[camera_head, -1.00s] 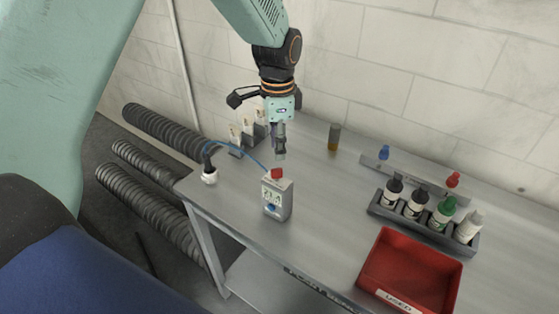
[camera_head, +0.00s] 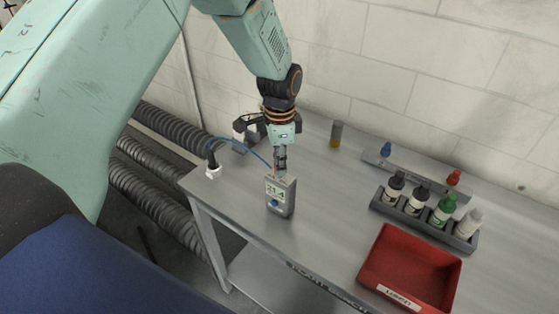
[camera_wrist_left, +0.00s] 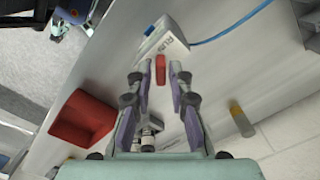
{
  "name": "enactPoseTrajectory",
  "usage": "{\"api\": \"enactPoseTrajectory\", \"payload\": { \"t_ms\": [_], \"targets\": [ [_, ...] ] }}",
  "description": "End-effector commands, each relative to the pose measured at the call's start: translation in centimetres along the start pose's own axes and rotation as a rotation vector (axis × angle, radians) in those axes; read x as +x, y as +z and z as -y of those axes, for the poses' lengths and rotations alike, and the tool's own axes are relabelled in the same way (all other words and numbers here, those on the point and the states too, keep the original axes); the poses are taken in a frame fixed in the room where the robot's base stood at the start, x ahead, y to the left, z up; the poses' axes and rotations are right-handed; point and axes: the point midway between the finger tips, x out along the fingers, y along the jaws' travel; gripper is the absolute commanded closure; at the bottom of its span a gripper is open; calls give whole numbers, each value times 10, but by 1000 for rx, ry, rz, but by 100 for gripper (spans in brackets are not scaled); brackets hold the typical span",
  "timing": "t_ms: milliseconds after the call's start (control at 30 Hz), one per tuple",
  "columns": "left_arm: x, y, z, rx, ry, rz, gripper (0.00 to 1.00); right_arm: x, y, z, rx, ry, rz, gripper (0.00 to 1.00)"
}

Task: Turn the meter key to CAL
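The meter (camera_head: 281,200) is a small grey box with a lit display and a blue knob or button, standing upright on the bench near its left front edge. A blue cable runs from it. My left gripper (camera_head: 280,167) points down at the meter's top end and hides the red key in the head view. In the left wrist view, the red key (camera_wrist_left: 160,70) lies between the two fingertips of my left gripper (camera_wrist_left: 160,66), with a narrow gap on each side. The meter's labelled end (camera_wrist_left: 171,40) shows just beyond. My right gripper is not in view.
A black plug with a white base (camera_head: 212,170) stands left of the meter. An amber vial (camera_head: 336,134) is behind. A rack of bottles (camera_head: 424,222) and a red tray (camera_head: 410,270) are to the right. The bench between is clear.

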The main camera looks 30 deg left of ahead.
Motion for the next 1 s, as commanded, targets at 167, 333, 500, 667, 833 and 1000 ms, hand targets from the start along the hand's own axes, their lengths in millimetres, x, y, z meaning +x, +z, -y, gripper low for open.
{"api": "enactPoseTrajectory", "payload": {
  "t_ms": [167,333,500,667,833,1000],
  "targets": [
    [0,0,0,1,0,0,98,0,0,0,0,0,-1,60],
    [0,0,0,0,0,0,100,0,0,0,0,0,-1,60],
    [0,0,0,-1,-1,0,100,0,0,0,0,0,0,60],
    [0,0,0,-19,-1,0,100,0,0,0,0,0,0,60],
    [-1,0,0,-37,-1,-1,100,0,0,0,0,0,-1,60],
    [-1,0,0,-58,-1,-1,100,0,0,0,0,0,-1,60]
  ]
}}
